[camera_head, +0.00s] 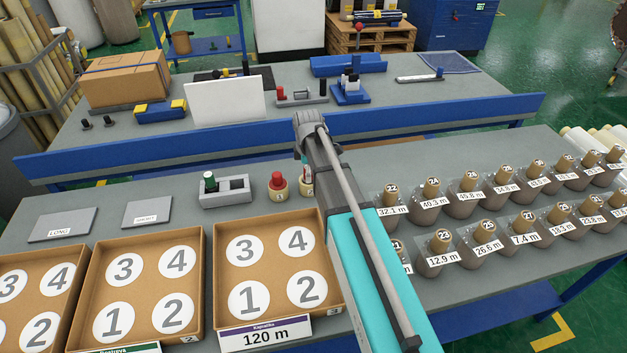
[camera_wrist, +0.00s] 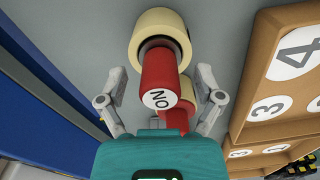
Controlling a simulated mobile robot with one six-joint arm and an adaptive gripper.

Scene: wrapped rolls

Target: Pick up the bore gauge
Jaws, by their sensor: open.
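A red cylinder (camera_wrist: 161,76) with a white end marked "NO" stands in a cream ring (camera_wrist: 145,38) in the wrist view; it looks like a gauge. My gripper (camera_wrist: 160,74) is open, with one finger on each side of the cylinder and gaps on both sides. Behind it, a second red piece (camera_wrist: 174,122) is partly hidden by the first and by my gripper body. In the head view one red-topped piece (camera_head: 278,181) stands on a cream base, and my arm partly covers another piece (camera_head: 306,182) beside it. My fingers are hidden there.
A grey block (camera_head: 236,194) with a green-topped piece (camera_head: 210,183) stands left of the red-topped piece. Cardboard trays (camera_head: 211,262) with numbered discs lie in front. A blue rail (camera_head: 220,148) runs behind. Several labelled wrapped rolls (camera_head: 437,252) stand to the right.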

